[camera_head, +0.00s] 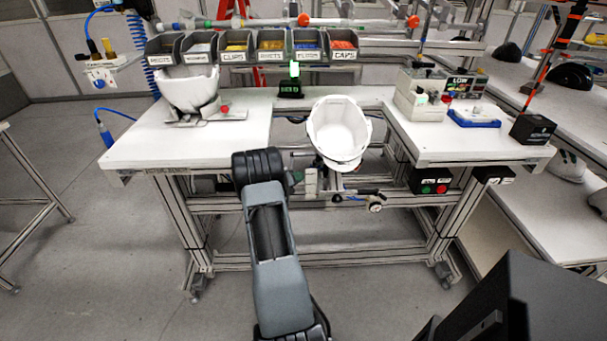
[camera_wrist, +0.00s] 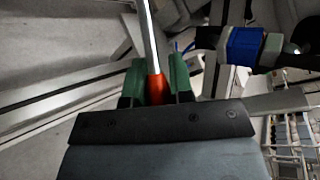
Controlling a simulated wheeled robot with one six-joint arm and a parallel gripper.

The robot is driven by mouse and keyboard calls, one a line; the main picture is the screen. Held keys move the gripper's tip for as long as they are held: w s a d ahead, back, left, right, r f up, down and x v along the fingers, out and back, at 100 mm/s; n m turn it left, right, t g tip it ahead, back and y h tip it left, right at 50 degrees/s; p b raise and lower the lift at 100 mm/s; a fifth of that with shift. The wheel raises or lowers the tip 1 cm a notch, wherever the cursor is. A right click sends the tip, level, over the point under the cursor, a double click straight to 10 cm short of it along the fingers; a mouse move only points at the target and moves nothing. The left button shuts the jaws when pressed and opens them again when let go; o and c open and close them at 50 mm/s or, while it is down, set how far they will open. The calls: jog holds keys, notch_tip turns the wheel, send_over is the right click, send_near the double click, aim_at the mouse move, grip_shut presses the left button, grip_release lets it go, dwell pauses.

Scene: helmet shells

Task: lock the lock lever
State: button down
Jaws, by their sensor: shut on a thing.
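In the wrist view, the lock lever is a thin metal rod with an orange-red end (camera_wrist: 156,88). My gripper (camera_wrist: 157,68) is shut on that end, with one green finger on each side. The rod runs up out of the top of the picture, so its far end is hidden. In the head view, my arm covers the gripper and I cannot make out the lever. A white helmet shell (camera_head: 339,130) sits open side up in the gap between the bench tops, just right of my arm.
A blue fitting (camera_wrist: 243,46) is close right of my gripper in the wrist view. The white bench top (camera_head: 190,143) and the bench frame surround the helmet fixture. Another white shell (camera_head: 190,90) stands at the left. Labelled bins (camera_head: 271,46) line the back.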

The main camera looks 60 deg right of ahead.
jog(key=shift+r, duration=0.15)
jog(key=c, duration=1)
grip_release()
jog(key=shift+a, duration=0.1)
jog(key=shift+v, duration=3.7)
